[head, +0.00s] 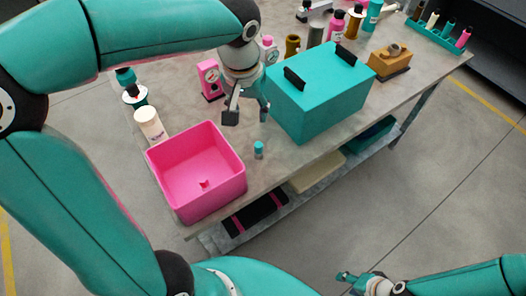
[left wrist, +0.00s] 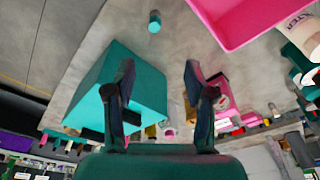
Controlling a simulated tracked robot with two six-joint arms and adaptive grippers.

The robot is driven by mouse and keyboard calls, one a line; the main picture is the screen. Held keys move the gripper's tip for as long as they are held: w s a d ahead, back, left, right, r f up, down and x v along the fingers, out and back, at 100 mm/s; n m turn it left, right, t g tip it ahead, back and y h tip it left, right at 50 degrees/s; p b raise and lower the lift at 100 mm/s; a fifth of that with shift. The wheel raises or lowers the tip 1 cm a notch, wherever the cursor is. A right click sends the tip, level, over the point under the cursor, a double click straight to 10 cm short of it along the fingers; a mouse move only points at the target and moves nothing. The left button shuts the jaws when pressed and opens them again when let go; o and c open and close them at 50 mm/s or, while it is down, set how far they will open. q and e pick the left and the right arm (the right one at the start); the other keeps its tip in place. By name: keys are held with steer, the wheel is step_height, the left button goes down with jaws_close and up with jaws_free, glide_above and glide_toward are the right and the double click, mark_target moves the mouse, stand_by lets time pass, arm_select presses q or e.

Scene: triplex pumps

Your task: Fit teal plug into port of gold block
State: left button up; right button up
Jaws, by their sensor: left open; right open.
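The small teal plug (head: 259,150) stands on the bench top between the pink bin and the large teal box. It also shows in the left wrist view (left wrist: 154,21), beyond the fingertips. My left gripper (head: 247,114) is open and empty, above the bench, behind the plug and beside the teal box. Its two fingers show apart in the left wrist view (left wrist: 158,78). The gold block (head: 385,66) sits at the right of the bench on a dark base, with a round greyish fitting on top. I cannot make out its port clearly. My right gripper (head: 350,281) is open, low at the bottom, away from the bench.
The pink bin (head: 238,183) stands at the front left, with a white bottle (head: 149,124) behind it. The large teal box (head: 320,97) with black handles stands between plug and gold block. Several bottles line the back. A teal tray (head: 428,39) is at far right.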

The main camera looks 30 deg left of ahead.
arm_select(q)
step_height(320, 180, down, 2)
glide_toward(258, 145)
steer(key=f, duration=0.3)
steer(key=f+b, duration=0.1)
steer(key=f, duration=0.1)
steer(key=shift+w+a, duration=0.15)
steer(key=shift+a, duration=0.25)
steer(key=shift+w+d+f+p, duration=0.1)
steer(key=shift+w+f+p, duration=0.15)
steer(key=shift+f, duration=1.05)
steer(key=shift+w+d+f+p, duration=0.1)
steer(key=shift+w+f, duration=0.3)
steer(key=shift+f, duration=0.95)
jaws_close()
